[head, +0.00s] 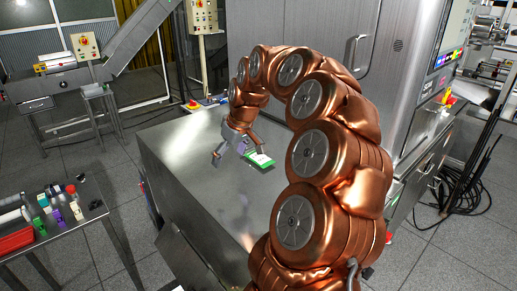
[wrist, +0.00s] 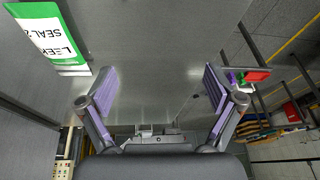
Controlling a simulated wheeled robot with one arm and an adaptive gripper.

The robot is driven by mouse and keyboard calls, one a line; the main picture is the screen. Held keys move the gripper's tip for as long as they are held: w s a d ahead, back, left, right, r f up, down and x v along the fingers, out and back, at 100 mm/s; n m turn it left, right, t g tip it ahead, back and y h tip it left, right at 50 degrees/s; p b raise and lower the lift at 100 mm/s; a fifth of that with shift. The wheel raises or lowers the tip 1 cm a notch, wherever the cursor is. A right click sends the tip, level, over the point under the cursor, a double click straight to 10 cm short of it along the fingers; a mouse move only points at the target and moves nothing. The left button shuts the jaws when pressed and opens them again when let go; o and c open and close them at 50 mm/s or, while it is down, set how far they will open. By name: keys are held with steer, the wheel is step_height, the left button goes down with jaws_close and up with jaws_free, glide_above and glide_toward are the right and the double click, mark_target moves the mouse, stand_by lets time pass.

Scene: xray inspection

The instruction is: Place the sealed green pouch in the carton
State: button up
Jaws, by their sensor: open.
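The green pouch (head: 258,160) with a white label lies on the bare steel tabletop (head: 190,165) in the head view. It also shows in the wrist view (wrist: 50,35) at the upper left, partly cut off by the frame edge. My gripper (head: 230,150) is just left of the pouch in the head view, low over the steel top. In the wrist view my gripper (wrist: 160,85) has its two purple-padded fingers wide apart with nothing between them. The pouch lies outside the left finger, apart from it. I cannot make out a carton in either view.
A side table (head: 75,225) at the left holds a red tray (head: 15,240) and several small bottles and items. A large steel cabinet (head: 300,45) stands behind the steel top. My copper arm covers the right part of the top. The top's left part is clear.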

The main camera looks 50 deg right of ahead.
steer(key=m+h+p, duration=0.1)
steer(key=p, duration=0.1)
glide_above(265, 159)
steer(key=shift+a+r+t, duration=0.25)
steer(key=shift+r+t, duration=0.05)
steer(key=shift+r, duration=0.1)
steer(key=shift+d+f+m, duration=0.15)
steer(key=shift+d+m, duration=0.15)
steer(key=shift+p+x, duration=1.2)
steer(key=shift+x, duration=2.6)
steer(key=c, duration=1.4)
steer(key=shift+o, duration=0.2)
steer(key=shift+d, duration=0.1)
